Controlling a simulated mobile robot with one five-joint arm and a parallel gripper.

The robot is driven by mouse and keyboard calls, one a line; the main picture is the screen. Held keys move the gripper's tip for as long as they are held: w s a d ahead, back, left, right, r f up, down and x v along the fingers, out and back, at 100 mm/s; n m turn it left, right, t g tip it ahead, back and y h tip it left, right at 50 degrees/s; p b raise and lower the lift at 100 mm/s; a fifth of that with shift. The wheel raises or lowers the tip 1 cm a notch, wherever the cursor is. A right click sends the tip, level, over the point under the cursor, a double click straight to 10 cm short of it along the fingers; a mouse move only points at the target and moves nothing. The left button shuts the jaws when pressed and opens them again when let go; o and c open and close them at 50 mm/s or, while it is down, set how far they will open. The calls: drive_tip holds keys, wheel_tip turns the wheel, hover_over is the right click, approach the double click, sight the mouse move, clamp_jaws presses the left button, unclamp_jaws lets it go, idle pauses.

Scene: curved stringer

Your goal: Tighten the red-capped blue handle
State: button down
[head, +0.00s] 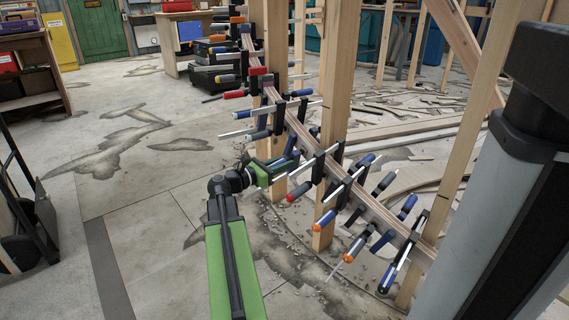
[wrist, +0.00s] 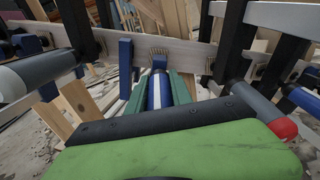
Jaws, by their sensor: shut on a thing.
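My gripper (head: 278,170) is beside the row of clamps on the curved wooden stringer. In the wrist view its green fingers (wrist: 159,84) are shut on a blue handle with a white stripe (wrist: 158,93). This handle points from the stringer toward my wrist. Its near end is hidden behind my gripper's dark edge, so I cannot see its cap colour. Just right of it is a dark grey handle with a red cap (wrist: 266,112), also in the head view (head: 300,191), not held.
The stringer (head: 375,207) slopes down to the right, carrying several clamps with jutting bars and handles. A grey handle (wrist: 38,75) is close on the left in the wrist view. Open floor (head: 130,215) lies to the left.

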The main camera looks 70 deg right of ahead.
drive_tip(key=c, duration=1.1)
unclamp_jaws()
drive_tip(key=shift+s+a, duration=0.1)
drive_tip(key=shift+c, duration=0.2)
drive_tip(key=v, duration=1.7)
drive_tip(key=shift+a, duration=0.15)
drive_tip(key=shift+w+a+f, duration=0.1)
drive_tip(key=shift+w+a, duration=0.35)
drive_tip(key=shift+w, duration=0.05)
